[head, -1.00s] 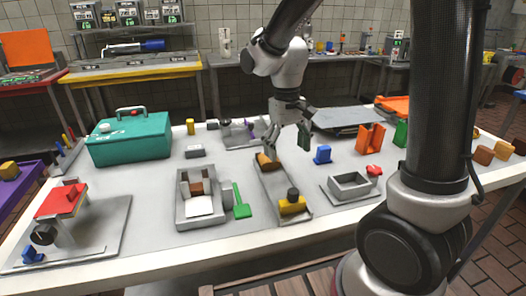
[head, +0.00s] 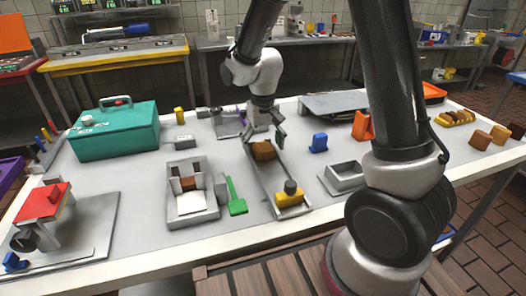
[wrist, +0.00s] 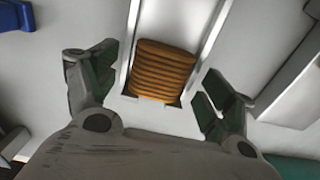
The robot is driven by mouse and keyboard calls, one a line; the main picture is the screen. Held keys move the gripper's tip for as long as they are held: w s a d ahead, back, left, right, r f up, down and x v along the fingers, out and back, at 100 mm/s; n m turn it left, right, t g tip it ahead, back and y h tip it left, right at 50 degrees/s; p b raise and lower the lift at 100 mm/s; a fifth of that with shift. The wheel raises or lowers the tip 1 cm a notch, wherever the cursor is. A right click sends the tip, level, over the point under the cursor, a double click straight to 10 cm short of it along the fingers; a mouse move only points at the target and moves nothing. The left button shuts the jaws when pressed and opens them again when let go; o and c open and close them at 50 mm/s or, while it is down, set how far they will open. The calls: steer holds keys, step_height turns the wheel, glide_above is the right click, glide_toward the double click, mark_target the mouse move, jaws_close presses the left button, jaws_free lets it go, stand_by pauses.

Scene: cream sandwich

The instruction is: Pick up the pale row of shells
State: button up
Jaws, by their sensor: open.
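A ridged orange-brown row of shells (head: 263,150) lies at the far end of a narrow grey tray (head: 266,184). In the wrist view the row (wrist: 162,70) shows as a stack of thin discs between the tray's metal side rails. My gripper (head: 264,139) is over that end of the tray, pointing down. In the wrist view my gripper (wrist: 160,78) is open, with one finger on each side of the row and visible gaps between. Nothing is held.
A yellow block with a dark knob (head: 289,194) sits at the tray's near end. A grey box (head: 191,203) and green scraper (head: 236,196) lie left of it. A blue block (head: 318,142) stands to the right. A teal case (head: 114,131) is at the back left.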

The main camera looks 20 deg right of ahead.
steer(key=shift+f, duration=0.25)
steer(key=c, duration=1.1)
